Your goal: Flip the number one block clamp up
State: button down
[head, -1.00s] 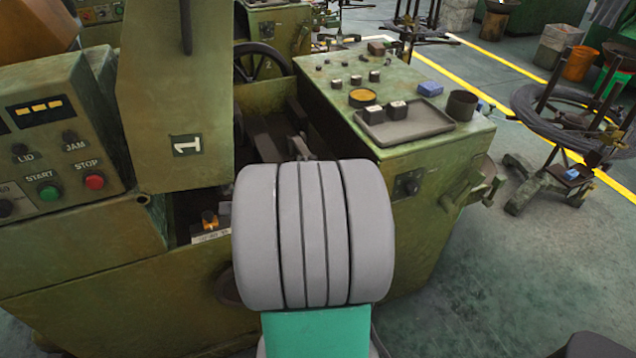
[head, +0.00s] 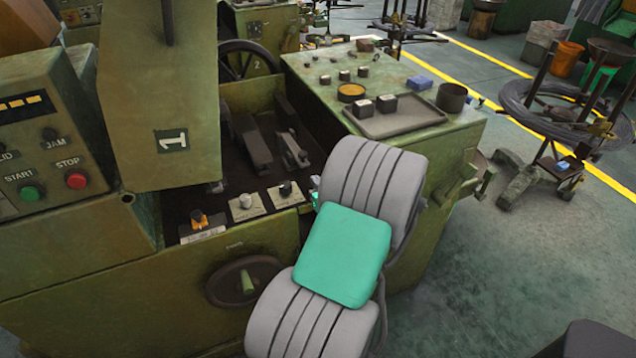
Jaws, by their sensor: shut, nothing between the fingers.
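The green machine's open bay (head: 225,180) holds dark bar-like parts, one long bar (head: 252,143) and a shorter one (head: 292,150) to its right. They look like block clamps, but I cannot read a number on them. Along the bay's front edge are an orange-topped knob (head: 200,219) and two pale plates with knobs, one in the middle (head: 246,204) and one at right (head: 287,192). A raised green panel marked 1 (head: 165,95) hangs over the bay's left part and hides what is behind it.
A control box (head: 45,140) with start and stop buttons stands at left. A handwheel (head: 250,62) is behind the bay. The right tabletop carries a tray (head: 400,124), small blocks and cups. A round knob (head: 243,281) is on the machine front.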

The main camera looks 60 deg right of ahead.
jog(key=x, duration=0.6)
jog(key=shift+w+d+f, duration=0.15)
jog(key=shift+w+d, duration=0.05)
jog(key=shift+w, duration=0.1)
